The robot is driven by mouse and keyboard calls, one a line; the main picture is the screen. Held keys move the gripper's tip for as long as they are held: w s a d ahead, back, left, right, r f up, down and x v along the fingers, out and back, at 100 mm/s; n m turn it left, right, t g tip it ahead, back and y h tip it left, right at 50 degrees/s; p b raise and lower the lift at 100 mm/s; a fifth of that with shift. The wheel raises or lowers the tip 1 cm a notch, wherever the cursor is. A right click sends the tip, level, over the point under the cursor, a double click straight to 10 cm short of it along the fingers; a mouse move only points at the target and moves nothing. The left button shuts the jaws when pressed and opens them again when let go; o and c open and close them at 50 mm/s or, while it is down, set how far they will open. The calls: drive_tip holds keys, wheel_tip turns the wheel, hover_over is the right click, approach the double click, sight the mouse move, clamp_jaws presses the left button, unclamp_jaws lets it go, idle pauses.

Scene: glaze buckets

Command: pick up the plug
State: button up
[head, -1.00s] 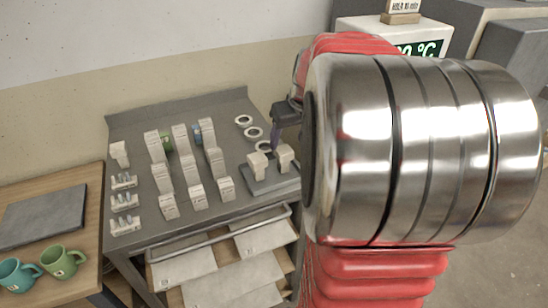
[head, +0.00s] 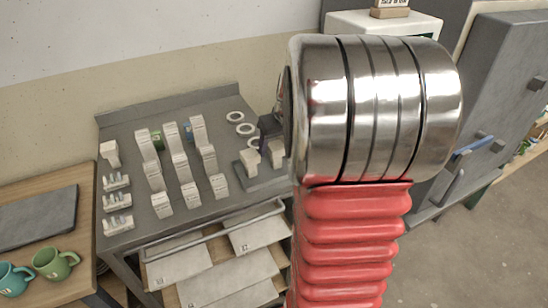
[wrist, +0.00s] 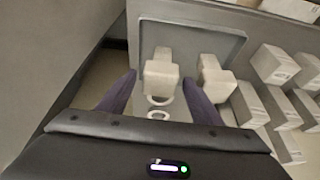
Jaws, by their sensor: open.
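Two pale, T-shaped blocks stand on a small grey tray (head: 258,183) at the right end of the grey bench. I cannot tell whether either is the plug. In the wrist view, the left block (wrist: 160,78) lies between the purple fingers of my gripper (wrist: 159,80), which are spread apart. The right block (wrist: 214,80) stands just outside the right finger. The tray also shows in the wrist view (wrist: 228,45). Whether the fingers touch the left block, or how high they are, is unclear. In the head view my wrist hides most of the gripper.
Rows of pale test pieces (head: 180,165) stand on the bench (head: 125,175), left of the tray. Several white rings (head: 240,117) lie behind it. Teal and green mugs (head: 55,262) stand on a wooden table at left. A grey cabinet (head: 500,90) is at right.

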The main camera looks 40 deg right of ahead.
drive_tip(key=shift+w+f, duration=0.1)
drive_tip(key=shift+f, duration=0.2)
drive_tip(key=shift+c, duration=0.3)
drive_tip(key=c, duration=1.1)
